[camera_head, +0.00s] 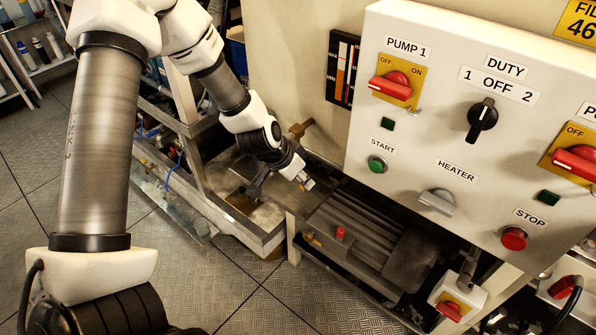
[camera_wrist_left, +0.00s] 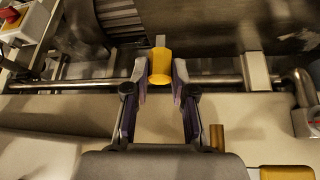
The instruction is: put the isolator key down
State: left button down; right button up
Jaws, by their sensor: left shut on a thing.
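My left gripper (camera_head: 281,182) is in front of the lower frame, left of the control panel, in the head view. In the left wrist view it (camera_wrist_left: 160,74) is shut on a yellow piece with a short grey end, which I take to be the isolator key (camera_wrist_left: 160,64). The fingers grip the yellow part from both sides, and the grey end points away from the gripper. The key is not clear in the head view. I cannot tell whether it touches anything beneath. My right gripper is not in view.
The white control panel (camera_head: 450,150) with red handles and buttons fills the right. A finned motor (camera_head: 370,235) sits below it, near a red-handled switch box (camera_head: 455,305). A metal pipe (camera_wrist_left: 220,79) runs across the wrist view. Open tiled floor (camera_head: 215,285) lies in front.

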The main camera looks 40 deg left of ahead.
pick_arm(q)
jog(key=shift+w+a+f, duration=0.1)
jog(key=shift+w+a, duration=0.15)
jog(key=shift+a, duration=0.2)
jog(key=shift+w+a+f, duration=0.1)
jog(key=shift+w+a, duration=0.15)
jog(key=shift+a, duration=0.2)
notch_tip(320, 180, down, 4)
jog(key=b, duration=0.3)
jog(key=shift+w, duration=0.1)
jog(key=shift+w+a+r, duration=0.1)
jog(key=shift+r, duration=0.05)
jog(key=c, duration=1)
grip_release()
jog(key=shift+o, duration=0.2)
